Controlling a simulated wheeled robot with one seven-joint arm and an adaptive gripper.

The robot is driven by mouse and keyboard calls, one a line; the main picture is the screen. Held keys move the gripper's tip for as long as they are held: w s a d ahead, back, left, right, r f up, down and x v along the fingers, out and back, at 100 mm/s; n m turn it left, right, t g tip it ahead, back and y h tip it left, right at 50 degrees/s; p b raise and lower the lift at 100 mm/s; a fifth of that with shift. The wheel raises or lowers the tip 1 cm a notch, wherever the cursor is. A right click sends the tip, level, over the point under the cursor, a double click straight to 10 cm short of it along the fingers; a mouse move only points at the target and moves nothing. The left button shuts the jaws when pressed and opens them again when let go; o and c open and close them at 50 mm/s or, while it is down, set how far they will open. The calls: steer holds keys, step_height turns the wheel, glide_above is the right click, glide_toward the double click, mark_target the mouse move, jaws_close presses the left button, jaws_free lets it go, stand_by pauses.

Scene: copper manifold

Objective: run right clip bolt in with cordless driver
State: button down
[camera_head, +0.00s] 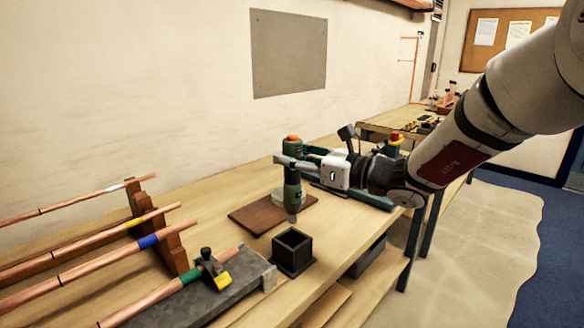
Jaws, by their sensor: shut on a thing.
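My gripper (297,162) is shut on a green cordless driver (292,192). The driver is upright, with its grey nose pointing down and an orange part showing above the jaws. It is over the front of a brown board, behind an open black box; I cannot tell whether its tip touches anything. A black and yellow clip (214,268) is at the end of the green-banded copper pipe, on a grey block (232,288), left of the driver. A dark knob-like top shows on this clip. I cannot make out a separate bolt or tell which clip is the right one.
Copper pipes (95,267) with coloured bands rest on a wooden rack (150,225) at left. The black box (293,251) stands near the bench's front edge. The brown board (258,214) lies behind it. Another bench with small items is farther back. Bare bench lies around the box.

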mark_target(292, 136)
steer(key=shift+r+p, duration=2.5)
steer(key=shift+r, duration=1.35)
